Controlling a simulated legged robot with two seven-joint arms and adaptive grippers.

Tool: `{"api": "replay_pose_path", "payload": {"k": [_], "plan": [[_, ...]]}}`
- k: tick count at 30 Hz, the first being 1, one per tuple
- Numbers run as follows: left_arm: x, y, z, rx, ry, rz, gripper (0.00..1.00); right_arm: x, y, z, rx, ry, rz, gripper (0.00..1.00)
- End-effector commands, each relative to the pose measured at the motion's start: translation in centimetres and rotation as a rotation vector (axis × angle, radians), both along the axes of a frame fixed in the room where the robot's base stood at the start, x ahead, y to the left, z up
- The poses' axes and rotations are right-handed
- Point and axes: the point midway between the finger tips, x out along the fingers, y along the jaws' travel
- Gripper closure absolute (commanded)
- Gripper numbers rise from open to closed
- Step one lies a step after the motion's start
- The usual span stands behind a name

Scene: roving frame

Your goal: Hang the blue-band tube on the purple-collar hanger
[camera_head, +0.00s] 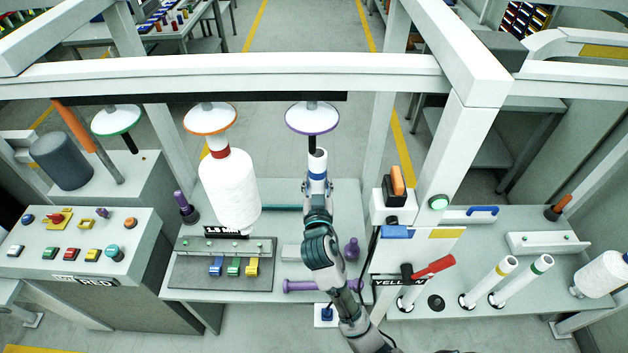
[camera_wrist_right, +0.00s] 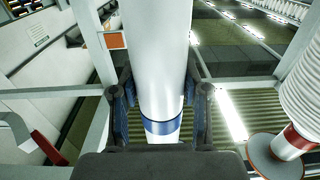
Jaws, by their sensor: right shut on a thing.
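The blue-band tube (camera_head: 317,163) is white and roughly upright in the head view, with its open top end just under the black stem of the purple-collar hanger (camera_head: 312,119). I cannot tell whether the stem tip touches or enters the tube. My right gripper (camera_head: 317,187) is shut on the tube near its blue band. In the right wrist view the tube (camera_wrist_right: 157,60) runs up between the fingers of my right gripper (camera_wrist_right: 160,105), with the blue band low between them. The hanger cannot be made out there. My left gripper is not in view.
A white bobbin with a red band (camera_head: 231,190) hangs from the orange-collar hanger (camera_head: 210,118) to the left. The green-collar hanger (camera_head: 117,120) is empty. White tubes with yellow (camera_head: 489,281) and green (camera_head: 523,281) bands stand at the right. A white frame post (camera_head: 447,150) rises right of my arm.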

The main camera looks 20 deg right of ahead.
Motion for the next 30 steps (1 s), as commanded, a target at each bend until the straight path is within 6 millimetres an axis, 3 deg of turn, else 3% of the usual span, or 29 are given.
{"api": "replay_pose_path", "payload": {"k": [30], "plan": [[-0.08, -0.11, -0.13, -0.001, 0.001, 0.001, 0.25, 0.02, 0.97, 0.05, -0.006, 0.0, 0.001, 0.97]]}}
